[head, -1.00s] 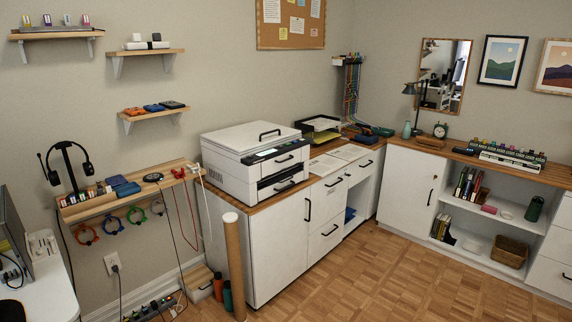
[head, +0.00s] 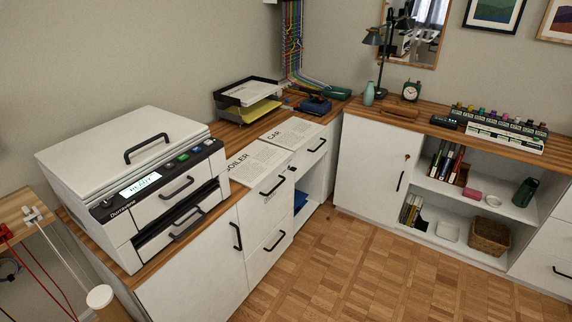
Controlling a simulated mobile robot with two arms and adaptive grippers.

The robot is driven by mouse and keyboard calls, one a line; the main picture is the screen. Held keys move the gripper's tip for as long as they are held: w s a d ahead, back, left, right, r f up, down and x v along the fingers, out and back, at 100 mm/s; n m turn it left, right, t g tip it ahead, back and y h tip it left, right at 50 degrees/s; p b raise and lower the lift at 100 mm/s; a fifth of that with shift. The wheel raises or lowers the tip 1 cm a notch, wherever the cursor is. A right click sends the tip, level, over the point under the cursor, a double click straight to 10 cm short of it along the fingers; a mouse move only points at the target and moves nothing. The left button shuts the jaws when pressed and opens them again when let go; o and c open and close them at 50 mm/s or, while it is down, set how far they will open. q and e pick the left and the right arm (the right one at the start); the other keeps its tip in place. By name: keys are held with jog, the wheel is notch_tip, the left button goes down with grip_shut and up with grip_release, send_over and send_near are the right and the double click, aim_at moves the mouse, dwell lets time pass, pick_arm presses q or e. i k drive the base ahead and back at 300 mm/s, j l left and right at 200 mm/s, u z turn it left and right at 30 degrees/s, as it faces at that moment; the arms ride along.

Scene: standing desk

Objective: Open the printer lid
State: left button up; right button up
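The white printer (head: 150,210) stands on the wooden counter at the left of the head view. Its flat lid (head: 105,150) is shut and has a black handle (head: 146,147) on top near the front edge. The front panel has a lit display (head: 141,186) reading READY and several coloured buttons. Below it are two drawers with dark handles. Neither of my grippers shows in the head view.
Papers marked BOILER and CAR (head: 262,161) lie on the counter right of the printer, with a paper tray (head: 248,97) behind. The parquet floor (head: 320,255) before the cabinets is clear.

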aim_at(91, 163)
jog(key=i+l+u, duration=0.25)
jog(key=i, duration=0.15)
jog(key=i+l+u, duration=0.25)
jog(key=i, duration=0.2)
